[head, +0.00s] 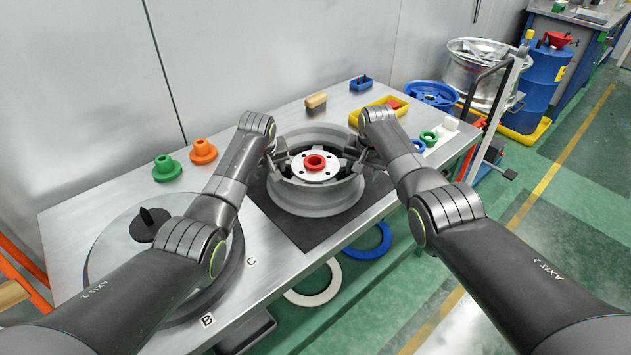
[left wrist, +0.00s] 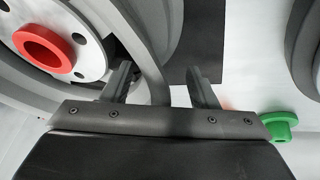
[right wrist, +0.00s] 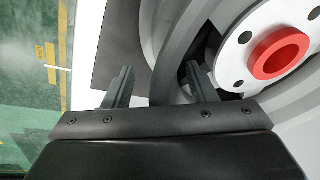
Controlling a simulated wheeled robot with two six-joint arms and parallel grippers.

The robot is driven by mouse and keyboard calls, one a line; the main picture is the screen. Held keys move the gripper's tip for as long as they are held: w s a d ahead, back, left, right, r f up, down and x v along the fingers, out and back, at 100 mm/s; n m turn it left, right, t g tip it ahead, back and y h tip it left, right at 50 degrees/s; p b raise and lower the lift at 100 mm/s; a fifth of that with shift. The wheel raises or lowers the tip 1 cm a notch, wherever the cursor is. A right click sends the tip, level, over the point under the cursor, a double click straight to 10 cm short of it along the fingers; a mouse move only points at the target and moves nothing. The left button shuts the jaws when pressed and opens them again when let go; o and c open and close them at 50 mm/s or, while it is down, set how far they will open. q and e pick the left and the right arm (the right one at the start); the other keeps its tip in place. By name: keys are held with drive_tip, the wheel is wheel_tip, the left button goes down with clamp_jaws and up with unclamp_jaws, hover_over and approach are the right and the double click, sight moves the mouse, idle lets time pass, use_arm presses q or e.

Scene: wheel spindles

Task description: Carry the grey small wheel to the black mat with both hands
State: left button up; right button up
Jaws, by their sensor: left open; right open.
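The grey small wheel (head: 315,201) lies flat on the black mat (head: 290,228), with a red ring-shaped piece (head: 315,163) on its pale hub. My left gripper (head: 281,160) is at the wheel's left side and my right gripper (head: 354,156) at its right side. In the left wrist view, the open fingers (left wrist: 160,86) stand on either side of the rim wall (left wrist: 143,50). In the right wrist view, the open fingers (right wrist: 160,86) also straddle the rim wall (right wrist: 172,60). Whether any finger touches the rim is hard to tell.
A large grey disc (head: 115,245) with a black knob fills the table's left.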

drive_tip(key=shift+r, duration=0.15)
use_arm(q)
drive_tip(key=v, duration=1.1)
drive_tip(key=shift+s+r, duration=0.2)
drive_tip(key=shift+r, duration=0.15)
use_arm(e)
drive_tip(key=v, duration=1.1)
drive_tip(key=shift+s+r, duration=0.2)
drive_tip(key=shift+r, duration=0.15)
